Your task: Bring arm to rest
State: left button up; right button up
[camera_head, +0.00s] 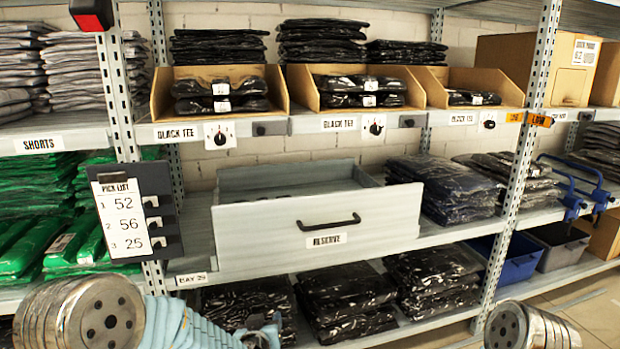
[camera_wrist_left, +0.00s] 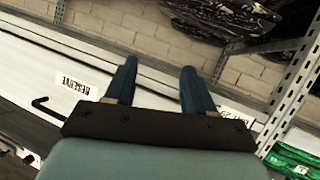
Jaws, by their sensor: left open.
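My left arm comes in at the bottom left of the head view. My left gripper (camera_head: 264,332) shows small at the bottom edge, in front of the lower shelf's black packs. In the left wrist view the two blue fingers of my left gripper (camera_wrist_left: 159,84) stand apart with nothing between them. The grey RESERVE drawer (camera_head: 260,236) is pulled out, and its black handle (camera_head: 329,222) is clear of the gripper. Part of my right arm shows at the bottom right, but its gripper is out of view.
Black packs (camera_head: 345,297) lie on the lower shelf. Cardboard bins (camera_head: 273,92) hold black packs above the drawer. A pick list (camera_head: 123,217) hangs on the left post. A blue bin (camera_head: 512,262) stands low at the right. Open floor (camera_head: 597,318) shows at the lower right.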

pick_arm(q)
jog(key=s+a+f+g+h+p, duration=0.15)
jog(key=s+f+g, duration=0.55)
jog(key=s+f, duration=0.95)
jog(key=s+f+g+h, duration=0.1)
jog(key=s+f+g, duration=0.1)
jog(key=s, duration=0.5)
jog(key=s+d+f+g+h+p, duration=0.1)
jog(key=s+f+g, duration=0.2)
jog(key=s, duration=0.3)
jog(key=shift+s+d+f+g, duration=0.15)
jog(key=shift+s+f+g, duration=0.2)
jog(key=shift+f, duration=0.45)
jog(key=shift+w, duration=0.1)
dwell(2.3)
